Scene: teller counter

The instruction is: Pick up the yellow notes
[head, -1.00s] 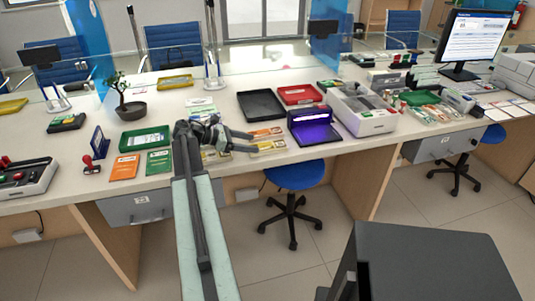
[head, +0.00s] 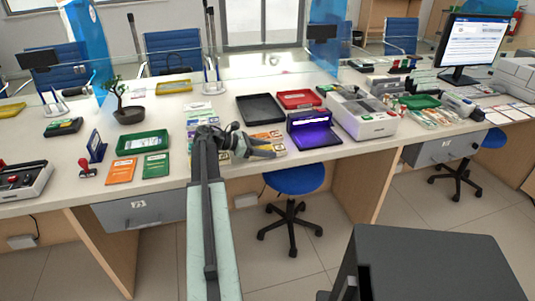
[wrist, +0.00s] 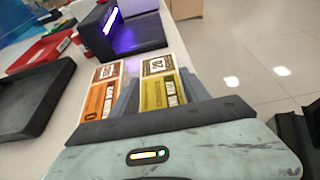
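The yellow notes (wrist: 165,90) lie flat on the counter near its front edge, in the wrist view between my two fingers. They show a printed band and a lighter corner panel. In the head view they are mostly hidden by my gripper (head: 268,147). My gripper (wrist: 160,92) is open, with one dark finger on each side of the yellow notes. I cannot tell whether the fingers touch them. Orange notes (wrist: 101,95) lie just left of the left finger in the wrist view.
A purple-lit device (head: 312,136) stands right of the notes, with a counting machine (head: 362,122) beyond. A black tray (head: 260,108) and red tray (head: 300,99) lie behind. Orange (head: 121,170) and green (head: 156,166) booklets lie left. The counter's front edge is close.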

